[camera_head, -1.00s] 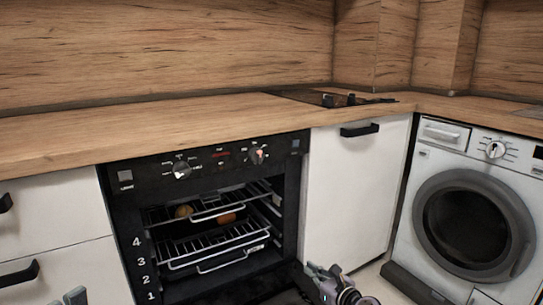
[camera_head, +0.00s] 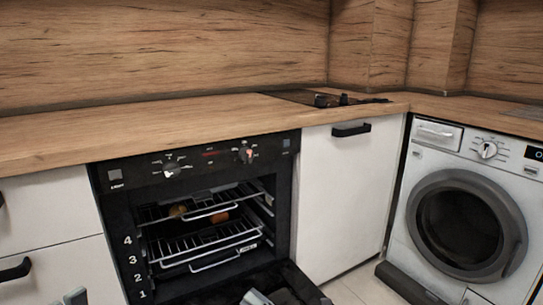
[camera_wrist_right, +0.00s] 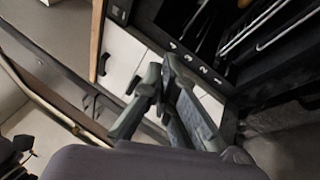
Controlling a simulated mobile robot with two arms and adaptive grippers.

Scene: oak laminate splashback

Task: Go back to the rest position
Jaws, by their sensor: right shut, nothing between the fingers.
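My right gripper (camera_head: 258,297) shows at the bottom edge of the head view, over the lowered oven door, mostly cut off by the frame. In the right wrist view its fingers (camera_wrist_right: 163,85) are together with nothing between them. A grey tip of my left gripper (camera_head: 75,297) shows at the bottom left of the head view; too little is visible to tell its state.
The black oven (camera_head: 205,210) is open, its door (camera_head: 306,285) lowered. A washing machine (camera_head: 466,200) stands right. The wooden worktop (camera_head: 150,130) is mostly clear.

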